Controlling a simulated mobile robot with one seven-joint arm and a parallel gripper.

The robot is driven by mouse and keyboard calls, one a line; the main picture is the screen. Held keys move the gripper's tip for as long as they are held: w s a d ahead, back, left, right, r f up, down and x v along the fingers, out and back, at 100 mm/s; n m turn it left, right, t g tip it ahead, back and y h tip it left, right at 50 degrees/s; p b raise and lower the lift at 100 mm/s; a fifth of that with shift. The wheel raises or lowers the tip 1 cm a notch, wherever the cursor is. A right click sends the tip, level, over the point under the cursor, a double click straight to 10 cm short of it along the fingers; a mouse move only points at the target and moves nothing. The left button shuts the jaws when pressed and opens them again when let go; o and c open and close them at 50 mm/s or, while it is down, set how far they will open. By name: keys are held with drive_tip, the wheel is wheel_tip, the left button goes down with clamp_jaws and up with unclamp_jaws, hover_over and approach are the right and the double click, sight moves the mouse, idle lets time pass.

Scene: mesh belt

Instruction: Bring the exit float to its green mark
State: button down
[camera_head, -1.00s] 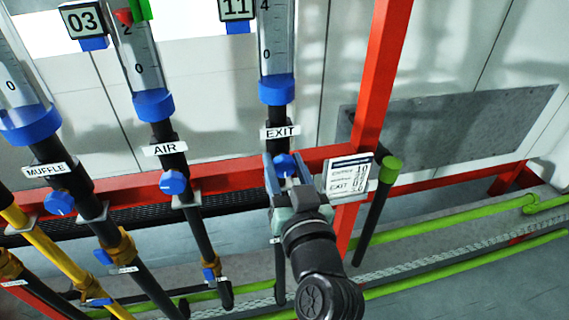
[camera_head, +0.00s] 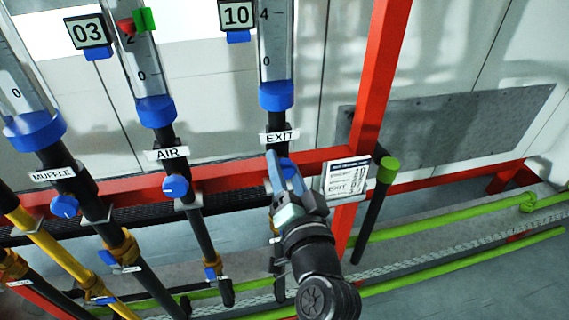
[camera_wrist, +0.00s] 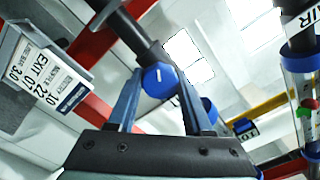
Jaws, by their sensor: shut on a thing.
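The EXIT tube (camera_head: 275,40) is a clear upright gauge with a blue collar (camera_head: 276,95) at its foot. Its label (camera_head: 279,137) is below. Scale marks 0 and 4 show, but I see no float or green mark in its visible part; its top is cut off. The blue EXIT knob (camera_head: 289,162) sits on the black pipe below the label. My gripper (camera_head: 280,163) is shut on this knob, partly covering it. In the wrist view the knob (camera_wrist: 159,78), with a white line, sits between my fingertips (camera_wrist: 160,82). A display (camera_head: 237,15) left of the tube reads 10.
A printed card (camera_head: 346,179) and a red post (camera_head: 378,80) stand close right of my gripper. The AIR tube (camera_head: 143,60), with a red float (camera_head: 127,27) and green mark (camera_head: 146,18), and its knob (camera_head: 175,187) are to the left. Green pipes (camera_head: 440,222) run low on the right.

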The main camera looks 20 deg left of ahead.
drive_tip(key=shift+m+p, duration=0.35)
drive_tip(key=shift+m, duration=0.75)
drive_tip(key=shift+c, duration=1.5)
unclamp_jaws()
drive_tip(key=b+v, duration=0.3)
drive_tip(key=v, duration=1)
drive_tip(key=shift+b, duration=0.4)
